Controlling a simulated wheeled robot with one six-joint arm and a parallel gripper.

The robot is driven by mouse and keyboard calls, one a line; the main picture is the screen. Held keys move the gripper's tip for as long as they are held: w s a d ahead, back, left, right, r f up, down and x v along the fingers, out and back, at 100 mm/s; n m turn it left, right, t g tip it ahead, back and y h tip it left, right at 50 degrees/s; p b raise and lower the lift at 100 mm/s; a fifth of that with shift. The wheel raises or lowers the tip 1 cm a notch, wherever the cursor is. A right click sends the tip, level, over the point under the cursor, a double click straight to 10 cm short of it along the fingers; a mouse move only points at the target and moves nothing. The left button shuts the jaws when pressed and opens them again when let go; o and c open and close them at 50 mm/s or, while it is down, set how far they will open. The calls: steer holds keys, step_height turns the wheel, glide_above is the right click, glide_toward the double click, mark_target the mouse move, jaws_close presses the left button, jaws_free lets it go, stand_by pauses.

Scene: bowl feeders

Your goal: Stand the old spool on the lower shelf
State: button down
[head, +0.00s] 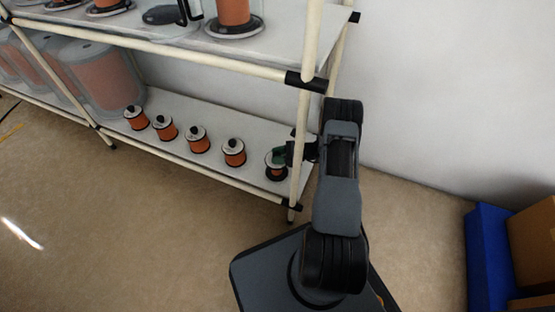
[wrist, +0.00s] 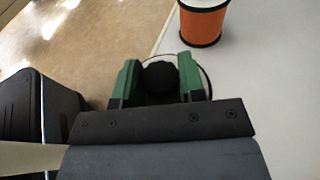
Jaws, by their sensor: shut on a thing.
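My gripper (head: 284,155) is at the right end of the lower shelf (head: 225,122). Its green fingers, also in the wrist view (wrist: 160,80), are shut on the black knob of the old spool (head: 276,170). This spool has a pale top flange, a dark base and a little orange on its core. It looks upright, at the end of the row; I cannot tell whether its base touches the shelf. In the wrist view the gripper hides most of it, leaving the black knob (wrist: 160,78) and a thin flange edge.
Several orange spools with black knobs stand left along the lower shelf; the nearest orange spool (wrist: 203,22) is apart from mine. A pale rack post (head: 299,150) is close beside my gripper. Large drums (head: 105,75) stand farther left. A blue bin (head: 490,255) is on the right.

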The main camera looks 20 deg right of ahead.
steer(key=shift+f, duration=0.7)
steer(key=c, duration=0.7)
jaws_free()
steer(key=shift+r, duration=0.2)
steer(key=p+v, duration=0.3)
steer(key=v, duration=0.9)
steer(key=shift+f, duration=0.1)
